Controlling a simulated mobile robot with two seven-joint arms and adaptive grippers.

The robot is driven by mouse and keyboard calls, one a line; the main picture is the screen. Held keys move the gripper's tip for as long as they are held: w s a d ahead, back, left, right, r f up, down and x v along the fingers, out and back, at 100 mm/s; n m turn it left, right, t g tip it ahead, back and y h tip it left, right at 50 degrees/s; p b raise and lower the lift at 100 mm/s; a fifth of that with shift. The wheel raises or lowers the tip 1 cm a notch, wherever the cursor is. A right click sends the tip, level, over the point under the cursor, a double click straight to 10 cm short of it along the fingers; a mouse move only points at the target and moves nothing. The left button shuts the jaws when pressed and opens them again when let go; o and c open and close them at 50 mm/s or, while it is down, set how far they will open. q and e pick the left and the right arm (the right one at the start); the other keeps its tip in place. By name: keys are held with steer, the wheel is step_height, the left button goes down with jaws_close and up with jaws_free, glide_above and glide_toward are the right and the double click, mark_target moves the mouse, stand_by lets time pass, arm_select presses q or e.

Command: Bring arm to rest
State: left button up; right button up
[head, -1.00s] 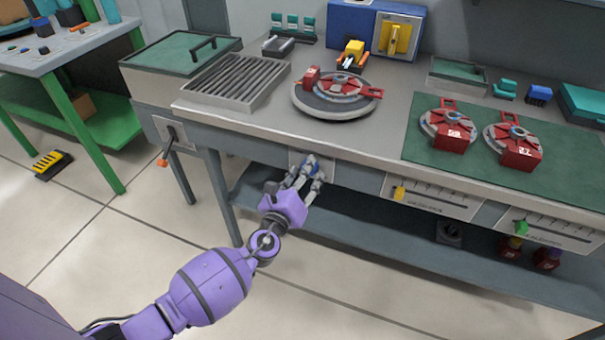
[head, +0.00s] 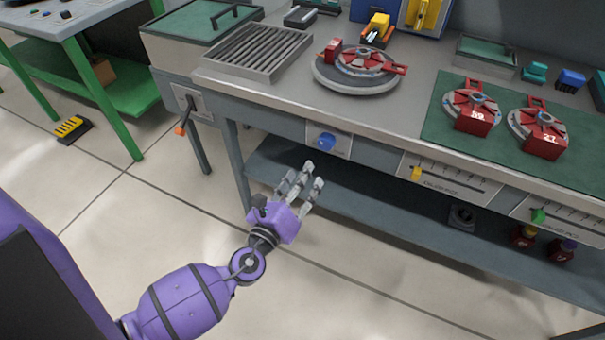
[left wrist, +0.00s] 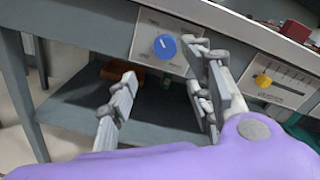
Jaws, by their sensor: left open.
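My left gripper (head: 302,180) is open and empty in the head view, in front of the workbench and below its front edge. Its two fingers also show apart in the left wrist view (left wrist: 165,88). A blue knob (head: 326,140) on a pale panel of the bench front is beyond the fingertips and apart from them. The knob also shows in the left wrist view (left wrist: 164,46), between and beyond the fingers. My right gripper is not in view.
The workbench (head: 290,98) carries a round turntable with a red fixture (head: 362,62), a grate (head: 258,50) and two red units on a green mat (head: 440,128). A lower shelf (head: 385,196) runs under it. A crank handle (head: 182,126) sticks out at left. The floor in front is clear.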

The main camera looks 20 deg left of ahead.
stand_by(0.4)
arm_select(q)
steer(key=s+f+n+g+p, duration=0.4)
steer(key=s+f+n+g, duration=0.5)
steer(key=n, duration=0.9)
steer(key=s+d+r+n+p, duration=0.1)
steer(key=s+n+p, duration=0.7)
steer(key=s, duration=1.6)
steer(key=r+n, duration=0.1)
steer(key=n, duration=0.3)
steer(key=shift+s+d, duration=0.2)
steer(key=shift+s, duration=0.15)
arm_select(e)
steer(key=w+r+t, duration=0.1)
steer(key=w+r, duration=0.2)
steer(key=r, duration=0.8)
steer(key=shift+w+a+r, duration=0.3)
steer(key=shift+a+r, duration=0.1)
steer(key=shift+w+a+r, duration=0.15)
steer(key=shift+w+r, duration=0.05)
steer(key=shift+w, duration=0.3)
